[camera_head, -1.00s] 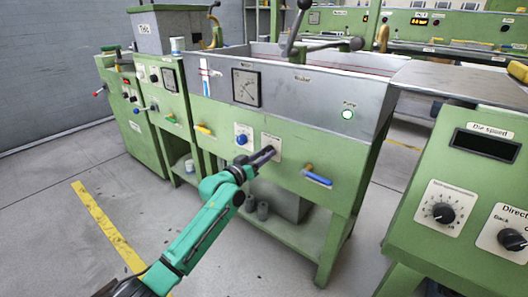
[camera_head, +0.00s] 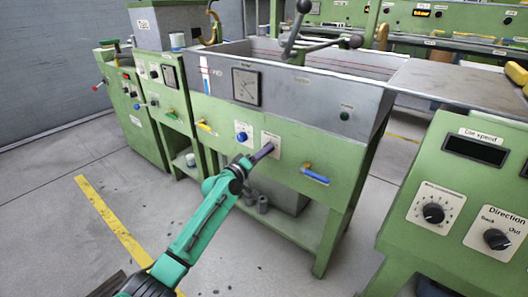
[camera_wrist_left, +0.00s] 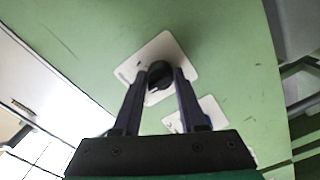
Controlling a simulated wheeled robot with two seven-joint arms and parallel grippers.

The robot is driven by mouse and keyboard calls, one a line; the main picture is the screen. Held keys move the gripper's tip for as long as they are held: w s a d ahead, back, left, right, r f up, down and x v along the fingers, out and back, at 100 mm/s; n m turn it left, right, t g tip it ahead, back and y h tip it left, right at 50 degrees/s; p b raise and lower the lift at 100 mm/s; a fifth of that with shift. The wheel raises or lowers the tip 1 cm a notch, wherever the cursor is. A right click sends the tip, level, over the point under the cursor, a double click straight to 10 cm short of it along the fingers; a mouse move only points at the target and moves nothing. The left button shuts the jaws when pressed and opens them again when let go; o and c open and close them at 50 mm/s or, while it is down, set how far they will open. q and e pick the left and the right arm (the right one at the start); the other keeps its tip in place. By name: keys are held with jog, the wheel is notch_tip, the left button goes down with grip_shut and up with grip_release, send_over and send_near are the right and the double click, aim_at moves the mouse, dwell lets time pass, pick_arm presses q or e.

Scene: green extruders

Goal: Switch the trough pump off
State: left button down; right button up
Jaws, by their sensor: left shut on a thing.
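The trough (camera_head: 300,90) is a grey basin on a green cabinet. The round pump lamp (camera_head: 345,116) on its front is dark. My left gripper (camera_head: 268,150) is at a white switch plate (camera_head: 276,141) on the cabinet front, right of the blue knob (camera_head: 242,137). In the left wrist view my left gripper (camera_wrist_left: 160,85) has its fingers on both sides of a black rotary knob (camera_wrist_left: 159,72) on the white plate (camera_wrist_left: 185,62), shut on it. The fingers hide part of the knob. My right gripper is not in view.
A blue-handled valve (camera_head: 314,174) sticks out right of the switch plate. A yellow handle (camera_head: 205,126) sticks out to the left. A green console with a die speed display (camera_head: 475,149) stands at the right. The floor at the left is clear.

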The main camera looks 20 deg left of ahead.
pick_arm(q)
jog(key=shift+f, duration=0.1)
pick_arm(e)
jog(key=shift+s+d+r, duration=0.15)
pick_arm(q)
jog(key=shift+c, duration=2.3)
grip_release()
jog(key=shift+s, duration=0.1)
jog(key=p+v, duration=0.2)
jog(key=v, duration=1.2)
jog(key=shift+s+p, duration=0.15)
jog(key=shift+p, duration=0.15)
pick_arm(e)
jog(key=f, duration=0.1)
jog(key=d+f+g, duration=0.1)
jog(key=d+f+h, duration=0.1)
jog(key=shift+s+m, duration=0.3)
